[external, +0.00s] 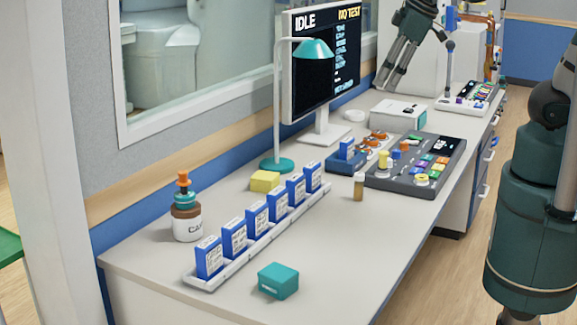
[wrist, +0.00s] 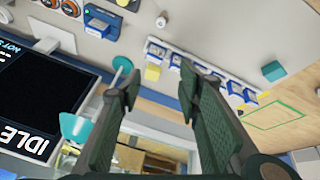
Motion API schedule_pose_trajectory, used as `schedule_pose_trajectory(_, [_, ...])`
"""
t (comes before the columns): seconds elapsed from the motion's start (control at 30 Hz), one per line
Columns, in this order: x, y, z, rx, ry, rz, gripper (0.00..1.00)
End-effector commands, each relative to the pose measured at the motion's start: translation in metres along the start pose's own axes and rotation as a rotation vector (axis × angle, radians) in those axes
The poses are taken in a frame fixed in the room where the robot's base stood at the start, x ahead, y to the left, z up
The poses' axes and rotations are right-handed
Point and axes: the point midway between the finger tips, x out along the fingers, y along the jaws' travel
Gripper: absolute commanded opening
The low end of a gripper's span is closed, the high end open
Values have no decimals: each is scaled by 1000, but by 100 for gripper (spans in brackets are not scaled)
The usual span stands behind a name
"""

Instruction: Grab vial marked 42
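A small amber vial (external: 358,186) with a pale cap stands upright on the desk, near the console's front left corner. It also seems to show as a small round shape in the wrist view (wrist: 161,21). Any number on it is too small to read. My gripper (external: 390,80) is at the top of the external view, above the far part of the desk and well away from the vial. In the wrist view its two dark green fingers (wrist: 159,72) are spread apart with nothing between them.
A row of blue-and-white boxes (external: 255,222) stands in a white rack. A teal box (external: 278,281), a yellow block (external: 264,181), a brown-and-white bottle (external: 187,222), a lamp (external: 277,165), a monitor (external: 325,80) and a button console (external: 415,165) surround clear desk patches.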

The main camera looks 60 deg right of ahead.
Motion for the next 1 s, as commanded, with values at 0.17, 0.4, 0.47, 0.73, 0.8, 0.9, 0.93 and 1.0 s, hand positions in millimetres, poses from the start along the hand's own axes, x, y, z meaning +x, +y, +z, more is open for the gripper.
schedule_pose_trajectory(0.17, [28,4,-1,-101,-44,-20,34])
schedule_pose_trajectory(0.4, [64,8,0,-242,-99,-54,34])
schedule_pose_trajectory(0.47, [73,9,1,-277,-111,-63,34])
schedule_pose_trajectory(0.73, [116,12,5,-433,-166,-115,34])
schedule_pose_trajectory(0.8, [128,13,6,-474,-178,-130,34])
schedule_pose_trajectory(0.9, [144,14,9,-531,-196,-153,34])
schedule_pose_trajectory(0.93, [149,14,10,-548,-201,-160,34])
schedule_pose_trajectory(1.0, [161,14,12,-588,-212,-177,34])
